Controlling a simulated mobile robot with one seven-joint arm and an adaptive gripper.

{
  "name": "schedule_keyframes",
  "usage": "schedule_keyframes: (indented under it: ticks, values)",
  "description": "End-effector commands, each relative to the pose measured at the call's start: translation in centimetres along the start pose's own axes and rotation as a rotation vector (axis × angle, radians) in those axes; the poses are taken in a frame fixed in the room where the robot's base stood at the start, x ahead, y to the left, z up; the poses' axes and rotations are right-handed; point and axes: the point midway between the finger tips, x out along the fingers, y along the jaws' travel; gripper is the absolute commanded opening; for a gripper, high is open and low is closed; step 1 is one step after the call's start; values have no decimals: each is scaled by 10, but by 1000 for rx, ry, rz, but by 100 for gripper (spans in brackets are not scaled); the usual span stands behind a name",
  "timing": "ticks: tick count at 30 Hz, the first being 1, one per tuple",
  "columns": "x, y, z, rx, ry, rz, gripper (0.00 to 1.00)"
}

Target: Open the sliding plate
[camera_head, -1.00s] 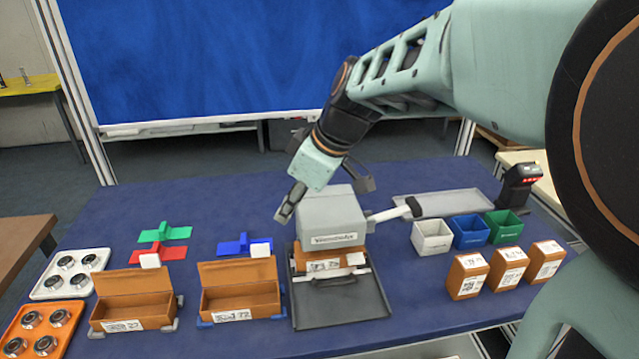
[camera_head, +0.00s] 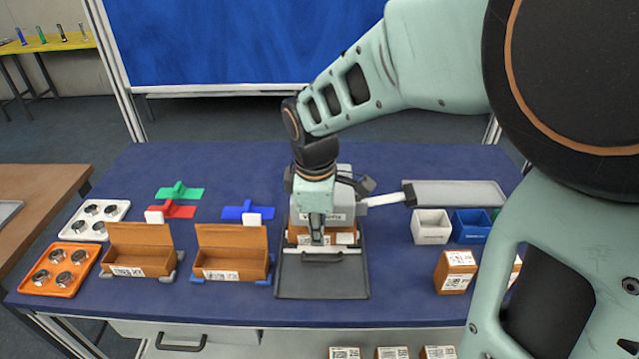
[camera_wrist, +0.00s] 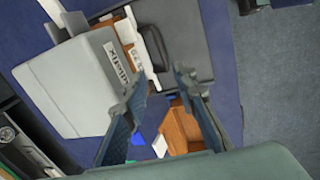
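The grey labelled machine (camera_head: 340,195) stands mid-table, with a brown box (camera_head: 345,238) at its front opening. A dark flat plate (camera_head: 320,282) extends from its front, with a white strip and a black handle (camera_head: 343,258) near the opening. The plate (camera_wrist: 195,30) and handle (camera_wrist: 153,47) also show in the wrist view. My gripper (camera_head: 318,238) points down in front of the machine and hides part of it. In the wrist view my gripper (camera_wrist: 160,82) is open, its fingers apart and empty, with the handle beyond the fingertips. I cannot tell its exact height above the handle.
An arm with a black end (camera_head: 409,195) sticks out from the machine's right side. Open brown boxes (camera_head: 230,262) stand left of the plate. White (camera_head: 431,228) and blue (camera_head: 470,228) bins and closed brown boxes (camera_head: 455,272) stand to the right. A grey tray (camera_head: 460,193) lies behind.

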Motion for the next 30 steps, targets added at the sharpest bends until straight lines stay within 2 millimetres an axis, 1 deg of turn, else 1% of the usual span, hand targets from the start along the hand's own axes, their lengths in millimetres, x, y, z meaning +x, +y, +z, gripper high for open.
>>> schedule_keyframes:
  ticks: [1, 3, 8, 11, 21, 25, 30]
  values:
    - [2, -2, -8, -29, 8, -2, 26]
    - [3, -3, -14, -59, 16, -4, 26]
    - [9, -5, -19, -81, 21, -9, 26]
    - [21, -6, -19, -80, 21, -11, 26]
    - [85, -7, -20, -79, 21, -11, 26]
    - [101, -6, -21, -80, 21, -10, 26]
    - [110, -6, -21, -78, 22, -8, 26]
